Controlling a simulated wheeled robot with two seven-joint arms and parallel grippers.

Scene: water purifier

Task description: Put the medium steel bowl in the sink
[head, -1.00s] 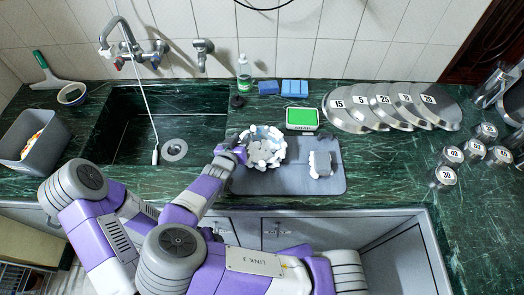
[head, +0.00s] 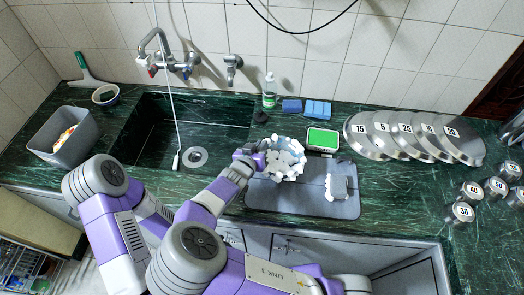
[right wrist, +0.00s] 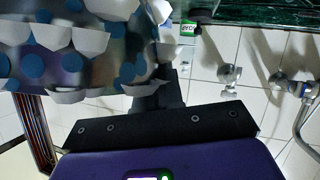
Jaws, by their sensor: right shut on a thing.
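The medium steel bowl (head: 286,161) is at the upper left of a dark grey mat (head: 325,205). White pieces and blue spots cover its wall, as seen close up in the right wrist view (right wrist: 60,65). My right gripper (head: 260,156) is shut on the bowl's left side. I cannot tell whether the bowl touches the mat or hangs just above it. The dark green sink (head: 150,145) lies to the left of the bowl, with a round drain and no dishes visible in it. My left gripper is not in view.
A tap (head: 155,55) with a hanging hose stands over the sink. A white-speckled block (head: 340,187) sits on the mat. Numbered lids (head: 365,140) lie to the right.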

